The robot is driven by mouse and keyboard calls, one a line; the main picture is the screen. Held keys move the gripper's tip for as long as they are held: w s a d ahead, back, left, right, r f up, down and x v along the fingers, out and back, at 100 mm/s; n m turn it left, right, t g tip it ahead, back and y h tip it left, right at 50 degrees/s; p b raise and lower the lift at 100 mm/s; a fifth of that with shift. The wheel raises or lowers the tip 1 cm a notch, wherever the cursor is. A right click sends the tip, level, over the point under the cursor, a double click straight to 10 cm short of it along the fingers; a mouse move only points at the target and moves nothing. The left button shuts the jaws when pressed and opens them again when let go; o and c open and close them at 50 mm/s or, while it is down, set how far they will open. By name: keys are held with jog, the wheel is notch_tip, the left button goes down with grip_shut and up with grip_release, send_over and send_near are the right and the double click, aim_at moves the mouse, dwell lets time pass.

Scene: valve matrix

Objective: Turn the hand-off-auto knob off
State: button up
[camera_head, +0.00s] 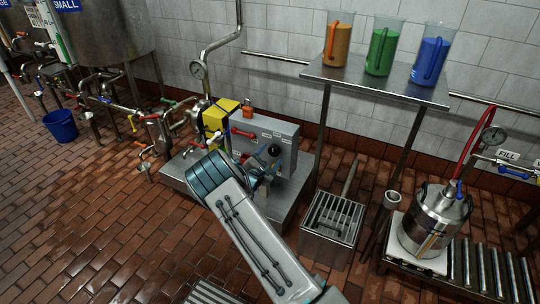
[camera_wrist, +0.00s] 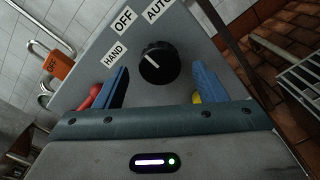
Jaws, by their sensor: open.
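The hand-off-auto knob (camera_wrist: 160,64) is round and black, on a grey control panel (camera_wrist: 180,22). Labels HAND (camera_wrist: 115,53), OFF (camera_wrist: 124,19) and AUTO (camera_wrist: 158,9) sit around its upper left. Its white pointer line lies on its left side, toward the HAND label. My gripper (camera_wrist: 160,70) is open, with one blue finger on each side of the knob and a gap to it on both sides. In the head view, my gripper (camera_head: 266,168) is in front of the panel box (camera_head: 258,128), and the knob (camera_head: 274,150) is just beyond it.
An orange padlock (camera_wrist: 60,66) hangs at the panel's left edge. Red (camera_wrist: 95,97) and yellow (camera_wrist: 195,98) parts show behind my fingers. In the head view, a yellow block (camera_head: 215,118) is left of the box, and a steel table (camera_head: 375,82) with coloured jugs stands right.

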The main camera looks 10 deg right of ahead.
jog(key=p+v, duration=0.2)
jog(key=v, duration=1)
jog(key=shift+s+a, duration=0.2)
jog(key=s+d+r+m+g+p, duration=0.3)
jog(key=s+d+r+m+g, duration=0.15)
jog(key=r, duration=0.35)
jog(key=s+d+r+m+g+p, duration=0.4)
jog(key=s+d+r, duration=0.1)
jog(key=r, duration=0.3)
jog(key=s+d+r+m+g+p, duration=0.3)
jog(key=s+d+r+m+g, duration=0.15)
jog(key=r, duration=0.35)
jog(key=s+a+r+m+y+p, duration=0.2)
jog(key=s+r+m+y+p, duration=0.2)
jog(key=s+r, duration=0.6)
jog(key=s+a+r+m+t+y+p, duration=0.1)
jog(key=s+a+r+m+y+p, duration=0.2)
jog(key=s+r+y+p, duration=0.3)
jog(key=s+r+m+p, duration=0.1)
jog(key=s+r+p, duration=0.1)
jog(key=s+r, duration=0.3)
jog(key=shift+s+r+y, duration=0.3)
jog(key=shift+s+r, duration=0.05)
jog(key=shift+r, duration=0.45)
